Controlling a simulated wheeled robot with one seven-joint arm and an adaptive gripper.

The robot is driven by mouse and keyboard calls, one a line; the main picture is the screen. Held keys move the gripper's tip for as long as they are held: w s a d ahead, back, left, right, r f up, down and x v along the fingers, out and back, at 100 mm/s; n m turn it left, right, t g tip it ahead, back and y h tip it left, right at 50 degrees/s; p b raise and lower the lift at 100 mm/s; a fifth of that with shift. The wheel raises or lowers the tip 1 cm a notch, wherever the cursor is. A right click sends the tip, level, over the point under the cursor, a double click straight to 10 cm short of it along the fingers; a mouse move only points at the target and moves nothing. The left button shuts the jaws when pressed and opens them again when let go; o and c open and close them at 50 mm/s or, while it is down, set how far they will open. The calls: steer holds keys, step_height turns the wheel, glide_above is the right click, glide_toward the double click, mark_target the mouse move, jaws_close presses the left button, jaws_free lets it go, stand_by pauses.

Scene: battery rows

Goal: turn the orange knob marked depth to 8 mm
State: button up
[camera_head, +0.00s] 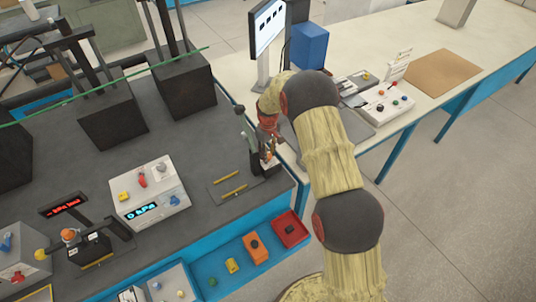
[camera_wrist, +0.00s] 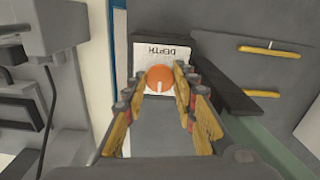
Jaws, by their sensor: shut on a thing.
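The orange knob (camera_wrist: 160,83) shows in the wrist view between my fingers, with a short white line on its face pointing toward the lower edge of the picture. It sits on a white plate (camera_wrist: 147,52) printed DEPTH, upside down in this view. My gripper (camera_wrist: 161,74) is shut on the knob, one yellow-padded finger on each side. No scale figures can be read, so the setting is unclear. In the head view my gripper (camera_head: 268,152) is at the dark bench's right side; my arm and gripper hide the knob there.
A dark plate with two yellow bars (camera_head: 229,187) lies left of my gripper. A white box with a blue display (camera_head: 150,195) stands farther left. A monitor (camera_head: 267,28) and a control box (camera_head: 388,105) are on the pale bench.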

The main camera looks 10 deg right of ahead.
steer(key=o, duration=1)
steer(key=shift+o, duration=0.8)
steer(key=shift+n, duration=0.3)
